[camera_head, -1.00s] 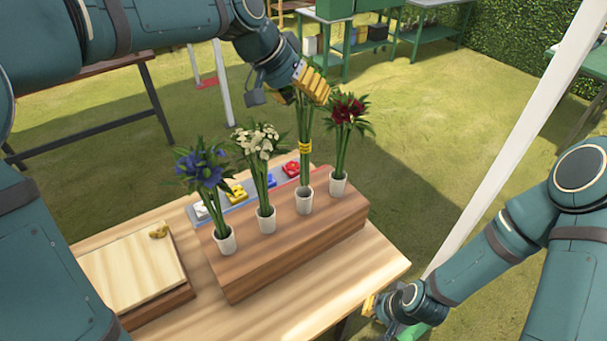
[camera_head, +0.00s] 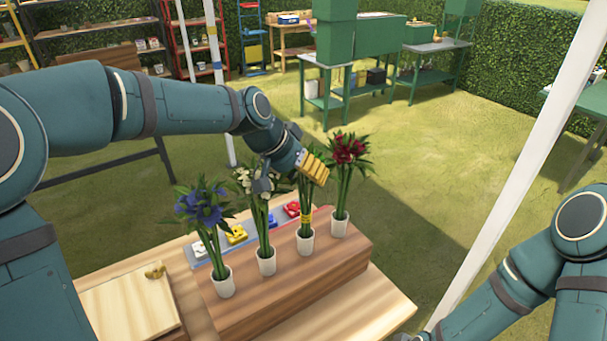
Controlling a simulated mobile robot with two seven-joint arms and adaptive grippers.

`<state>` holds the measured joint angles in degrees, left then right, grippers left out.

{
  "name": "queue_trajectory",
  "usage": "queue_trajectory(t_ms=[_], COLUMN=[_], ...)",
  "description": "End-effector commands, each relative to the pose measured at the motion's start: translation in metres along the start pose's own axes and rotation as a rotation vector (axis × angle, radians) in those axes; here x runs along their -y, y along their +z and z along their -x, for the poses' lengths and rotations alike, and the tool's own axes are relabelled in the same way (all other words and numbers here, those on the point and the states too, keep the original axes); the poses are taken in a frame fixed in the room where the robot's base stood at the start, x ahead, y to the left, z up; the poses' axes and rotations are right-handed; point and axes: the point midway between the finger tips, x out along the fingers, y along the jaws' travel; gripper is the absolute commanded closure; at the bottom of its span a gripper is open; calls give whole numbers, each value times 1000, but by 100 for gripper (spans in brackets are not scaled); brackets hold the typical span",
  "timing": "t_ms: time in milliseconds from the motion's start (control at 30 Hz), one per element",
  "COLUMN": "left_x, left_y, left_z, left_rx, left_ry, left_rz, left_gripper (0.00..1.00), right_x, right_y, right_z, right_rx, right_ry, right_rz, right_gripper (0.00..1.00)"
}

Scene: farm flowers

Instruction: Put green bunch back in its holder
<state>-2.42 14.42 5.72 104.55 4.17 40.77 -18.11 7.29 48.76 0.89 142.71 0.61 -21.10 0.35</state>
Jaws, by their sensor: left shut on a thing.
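My left gripper (camera_head: 312,168), with yellow fingers, is shut on the green bunch (camera_head: 306,198) near its top and hides part of its leaves. The bunch stands about upright, with a yellow band around its stems. Its lower end is at the third white cup (camera_head: 306,242) from the left, on a brown wooden block (camera_head: 285,290). The stems appear to go into this cup; how deep is hidden. My right arm shows at the lower right, but its gripper is outside the picture.
Blue flowers (camera_head: 203,208), white flowers (camera_head: 247,182), partly behind my left gripper, and red flowers (camera_head: 348,150) stand in neighbouring cups. A grey tray (camera_head: 200,252) with small coloured items lies behind the block. A pale board (camera_head: 130,305) lies left. A white post (camera_head: 520,170) rises at right.

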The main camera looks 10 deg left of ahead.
Motion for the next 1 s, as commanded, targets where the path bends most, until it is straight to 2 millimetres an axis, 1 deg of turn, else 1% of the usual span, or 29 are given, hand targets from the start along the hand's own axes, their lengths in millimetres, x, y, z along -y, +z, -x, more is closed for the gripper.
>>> queue_trajectory(t_ms=[67,100,167,200,467,567,667,1000], left_x=[1,1,1,1,0,0,0,0], left_y=[1,1,1,1,1,-1,-1,-1], left_z=[-2,-3,-2,-2,-1,4,18,87], left_rx=[-1,0,0,0,0,-1,-3,-4], left_ry=[0,0,0,0,0,-1,-1,-2], left_rz=[0,0,0,0,0,0,1,1], left_gripper=[77,24,3,0,0,0,0,0], right_x=[-1,-1,-1,-1,0,0,1,3], right_y=[1,1,1,1,1,-1,-1,-4], right_z=[-3,-2,-2,-2,-1,2,2,8], right_rx=[2,2,2,2,1,-1,-2,-9], right_ry=[0,0,0,0,0,0,0,1], right_rz=[0,1,1,1,0,0,-1,-3], right_gripper=[100,100,100,100,100,100,100,100])
